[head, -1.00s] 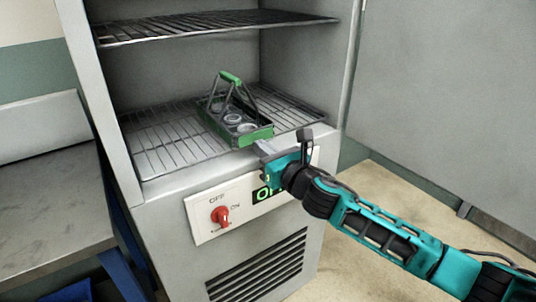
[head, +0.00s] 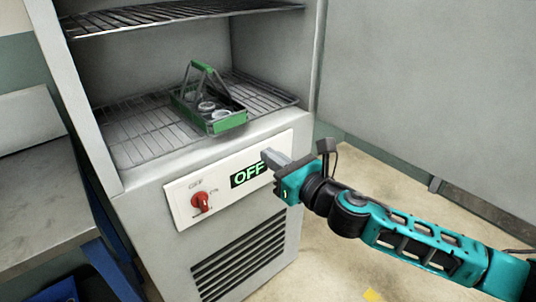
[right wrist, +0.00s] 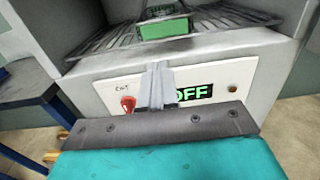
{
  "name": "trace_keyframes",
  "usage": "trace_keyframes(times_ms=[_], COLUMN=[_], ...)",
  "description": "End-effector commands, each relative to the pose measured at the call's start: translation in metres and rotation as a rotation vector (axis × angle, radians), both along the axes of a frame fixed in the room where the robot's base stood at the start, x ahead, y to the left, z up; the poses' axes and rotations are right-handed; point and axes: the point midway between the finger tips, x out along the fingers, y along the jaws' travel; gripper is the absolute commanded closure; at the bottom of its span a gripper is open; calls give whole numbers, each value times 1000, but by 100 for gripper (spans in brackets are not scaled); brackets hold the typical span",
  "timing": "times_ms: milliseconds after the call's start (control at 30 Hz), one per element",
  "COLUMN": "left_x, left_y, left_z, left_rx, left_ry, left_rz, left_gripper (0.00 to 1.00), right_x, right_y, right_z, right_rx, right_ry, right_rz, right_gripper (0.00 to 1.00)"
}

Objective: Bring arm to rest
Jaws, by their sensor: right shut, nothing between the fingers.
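My right gripper (head: 268,157) is shut and empty. It hangs in front of the cabinet's control panel, close to the right of the lit green OFF display (head: 248,174). In the right wrist view its closed fingers (right wrist: 157,78) point at the panel, between the red knob (right wrist: 128,103) and the display. The teal right arm comes in from the lower right of the head view. My left gripper is not in view.
The grey cabinet (head: 150,215) stands open. A green carrier (head: 228,122) with several round pieces sits on its lower wire rack (head: 140,130). An open grey door (head: 430,90) is at the right. A grey bench (head: 40,205) stands at the left.

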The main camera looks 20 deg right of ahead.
Motion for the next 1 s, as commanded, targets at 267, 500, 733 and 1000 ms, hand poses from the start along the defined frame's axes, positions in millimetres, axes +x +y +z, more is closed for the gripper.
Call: trace_keyframes(times_ms=[267,500,733,1000], left_x=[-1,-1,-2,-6], left_y=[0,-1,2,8], left_z=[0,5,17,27], left_rx=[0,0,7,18], left_ry=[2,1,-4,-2], left_rz=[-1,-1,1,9], left_gripper=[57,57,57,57], right_x=[0,-8,-50,-131], right_y=[0,6,17,15], right_z=[0,-17,-80,-158], right_rx=[-1,199,1019,2107], right_ry=[0,115,539,887], right_rz=[-1,-12,-153,-547], right_gripper=[100,100,100,100])
